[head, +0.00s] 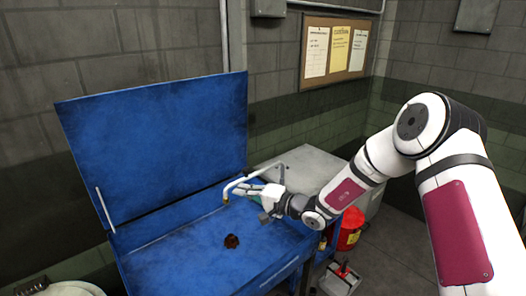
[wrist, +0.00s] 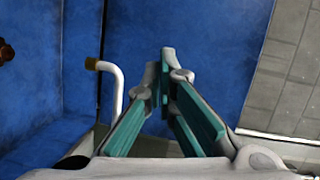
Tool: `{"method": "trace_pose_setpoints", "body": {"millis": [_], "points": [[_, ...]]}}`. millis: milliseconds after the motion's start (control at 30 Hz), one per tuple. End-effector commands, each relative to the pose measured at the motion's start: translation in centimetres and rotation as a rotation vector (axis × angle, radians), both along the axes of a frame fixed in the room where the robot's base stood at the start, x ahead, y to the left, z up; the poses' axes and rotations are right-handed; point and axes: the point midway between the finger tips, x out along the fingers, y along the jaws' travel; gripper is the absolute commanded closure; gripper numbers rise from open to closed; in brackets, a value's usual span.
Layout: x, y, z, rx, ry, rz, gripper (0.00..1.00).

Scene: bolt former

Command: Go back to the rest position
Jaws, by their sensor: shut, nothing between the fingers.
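My gripper (head: 252,189) is at the end of my white arm, above the right side of a blue open-lidded basin (head: 180,245). In the wrist view my gripper (wrist: 166,75) shows two green-padded fingers with the tips together and nothing between them. A white bent pipe with a brass tip (head: 232,187) rises near the gripper in the head view. It also shows left of the fingers in the wrist view (wrist: 117,80). I cannot tell whether the gripper touches it.
A dark brown object (head: 232,241) lies on the basin floor. The raised blue lid (head: 155,130) stands behind. A grey cabinet (head: 310,170), a red container (head: 350,228) and a red-and-grey item (head: 341,278) are to the right. A pale round lid (head: 60,288) is at lower left.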

Motion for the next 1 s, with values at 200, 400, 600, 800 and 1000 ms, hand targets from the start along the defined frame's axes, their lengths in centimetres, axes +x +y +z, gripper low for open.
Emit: {"method": "trace_pose_setpoints", "body": {"millis": [200,400,600,800,1000], "points": [[-5.2,0.4,6.5,-0.133,-0.045,0.218,1.0],[-10.8,-1.1,10.2,-0.307,-0.044,0.367,1.0],[-16.1,-4.1,12.5,-0.517,-0.027,0.45,1.0],[-21.0,-8.5,14.2,-0.742,-0.001,0.46,1.0],[-25.3,-13.8,15.4,-0.964,0.024,0.395,1.0]]}}
